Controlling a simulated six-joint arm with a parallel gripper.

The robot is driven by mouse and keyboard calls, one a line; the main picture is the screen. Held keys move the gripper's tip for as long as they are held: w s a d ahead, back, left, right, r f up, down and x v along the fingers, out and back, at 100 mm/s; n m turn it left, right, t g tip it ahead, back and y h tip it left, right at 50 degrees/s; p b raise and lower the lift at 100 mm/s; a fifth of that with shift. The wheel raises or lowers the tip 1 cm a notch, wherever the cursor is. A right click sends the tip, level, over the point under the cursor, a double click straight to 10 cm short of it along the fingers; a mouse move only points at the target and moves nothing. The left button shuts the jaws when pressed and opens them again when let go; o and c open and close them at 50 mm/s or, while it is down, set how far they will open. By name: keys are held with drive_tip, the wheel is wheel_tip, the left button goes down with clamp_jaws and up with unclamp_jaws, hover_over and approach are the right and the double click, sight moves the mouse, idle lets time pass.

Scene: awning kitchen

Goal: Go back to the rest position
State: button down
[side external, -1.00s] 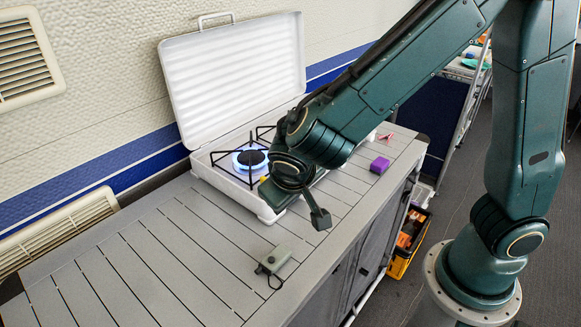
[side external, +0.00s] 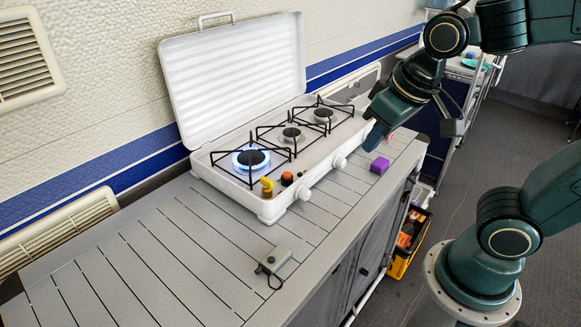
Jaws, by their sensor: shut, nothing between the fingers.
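My gripper (side external: 379,132) is at the right end of the stove, raised above the counter near the purple block. It is shut and empty. The arm comes in from the upper right. The white camping stove (side external: 262,207) stands on the counter with its lid (side external: 235,75) up. Its left burner (side external: 251,159) burns with a blue flame.
The grey slatted counter (side external: 150,265) is mostly clear at left. A small grey device (side external: 274,260) with a cord lies in front of the stove. A yellow tool box (side external: 406,250) is on the floor.

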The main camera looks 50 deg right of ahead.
drive_tip(key=s+d+r+n+t, duration=0.1)
drive_tip(key=s+r, duration=0.1)
drive_tip(key=s, duration=0.3)
drive_tip(key=shift+s+y, duration=0.3)
drive_tip(key=shift+s, duration=0.05)
idle(1.1)
